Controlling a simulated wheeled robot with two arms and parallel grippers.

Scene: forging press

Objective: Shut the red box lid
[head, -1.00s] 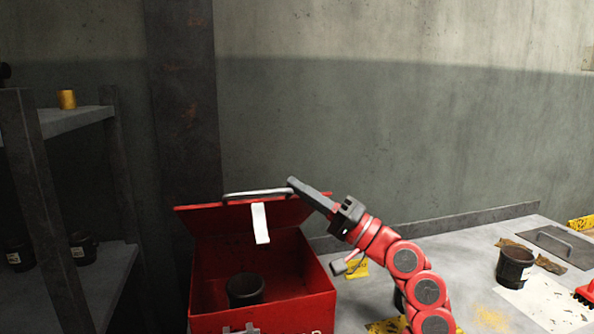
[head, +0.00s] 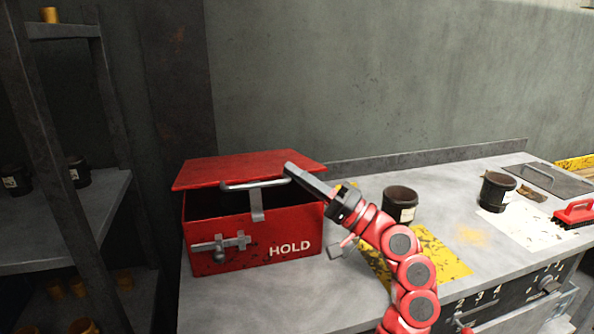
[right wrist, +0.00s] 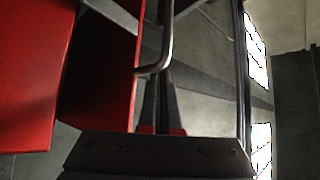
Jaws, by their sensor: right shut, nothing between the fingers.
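The red box (head: 250,240) stands on the grey bench, with HOLD and a latch (head: 221,243) on its front. Its red lid (head: 250,168) is partly down, leaving a dark gap above the front wall. A metal handle (head: 254,185) and a hanging hasp (head: 257,207) are on the lid's front edge. My right gripper (head: 289,169) is shut and empty, its tips by the right end of the handle; I cannot tell whether they touch. The right wrist view shows red panels of the box (right wrist: 25,75) and the handle (right wrist: 160,60) close to the fingers. My left gripper is not in view.
A black cup (head: 400,204) stands by a yellow mat (head: 440,256) right of my right arm. Another black cup (head: 497,192) and a red brush (head: 575,211) are farther right. A shelf (head: 75,215) stands left; a wall closes the back.

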